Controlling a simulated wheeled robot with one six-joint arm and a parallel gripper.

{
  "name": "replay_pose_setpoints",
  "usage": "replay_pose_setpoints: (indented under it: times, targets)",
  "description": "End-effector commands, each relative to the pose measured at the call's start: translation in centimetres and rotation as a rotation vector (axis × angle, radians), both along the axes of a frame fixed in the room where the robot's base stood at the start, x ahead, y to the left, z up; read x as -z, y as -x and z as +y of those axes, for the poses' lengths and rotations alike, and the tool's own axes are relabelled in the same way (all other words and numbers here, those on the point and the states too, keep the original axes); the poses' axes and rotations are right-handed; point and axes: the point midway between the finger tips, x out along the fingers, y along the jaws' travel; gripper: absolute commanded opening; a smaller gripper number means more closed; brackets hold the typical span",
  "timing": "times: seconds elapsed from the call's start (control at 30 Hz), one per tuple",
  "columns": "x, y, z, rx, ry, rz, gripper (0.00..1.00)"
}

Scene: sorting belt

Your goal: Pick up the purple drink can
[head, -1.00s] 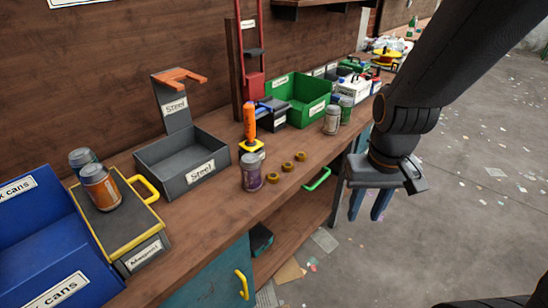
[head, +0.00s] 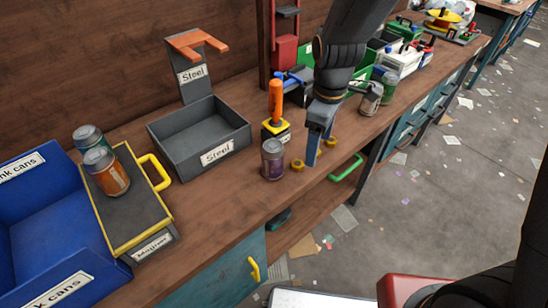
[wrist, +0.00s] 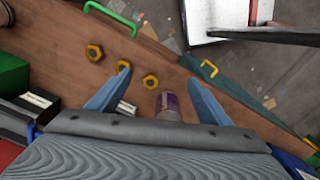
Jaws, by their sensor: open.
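The purple drink can (head: 272,159) stands upright on the wooden bench, in front of the orange-handled joystick. In the head view my gripper (head: 316,150) points down just to the right of the can, apart from it. In the wrist view the can (wrist: 168,106) shows between the two blue fingers of my open gripper (wrist: 160,95), nearer the right finger. Its lower part in that view is hidden behind the gripper body. Nothing is held.
Brass nuts (wrist: 94,52) lie on the bench beside the can. The orange-handled joystick (head: 275,105) and grey Steel bin (head: 200,135) stand close by. The bench front edge is near the can.

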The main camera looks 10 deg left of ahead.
Motion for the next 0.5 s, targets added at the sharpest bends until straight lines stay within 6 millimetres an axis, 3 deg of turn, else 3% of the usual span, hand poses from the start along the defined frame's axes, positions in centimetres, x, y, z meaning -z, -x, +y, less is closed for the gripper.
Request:
replay_pose_setpoints:
  times: [0.03, 0.1, 0.2, 0.33, 0.5]
  targets:
    - [0.6, -0.2, 2.9, -0.155, 0.006, 0.010, 0.72]
    - [1.3, -0.4, 6.0, -0.344, 0.011, 0.014, 0.72]
    - [2.2, -0.5, 9.1, -0.536, 0.016, 0.018, 0.72]
    - [2.9, -0.4, 11.1, -0.667, 0.019, 0.023, 0.72]
    - [3.9, -0.3, 11.7, -0.711, 0.020, 0.025, 0.72]
